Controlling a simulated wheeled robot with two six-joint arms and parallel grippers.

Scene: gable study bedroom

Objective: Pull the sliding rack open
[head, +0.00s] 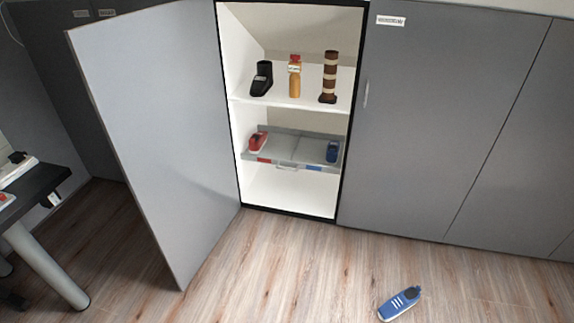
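The sliding rack (297,149) is a grey tray low inside the open cabinet. It sits within the cabinet, below the white shelf, and has a small handle (287,168) at the middle of its front edge. A red shoe (258,142) lies at its left end and a blue shoe (333,151) at its right end. Red and blue marks show on its front edge. Neither of my grippers is in the head view.
The grey cabinet door (155,130) stands open at the left. A boot, a bottle and a brown-and-white striped object stand on the upper shelf (310,102). A blue shoe (400,302) lies on the wooden floor at front right. A desk (35,192) is at far left.

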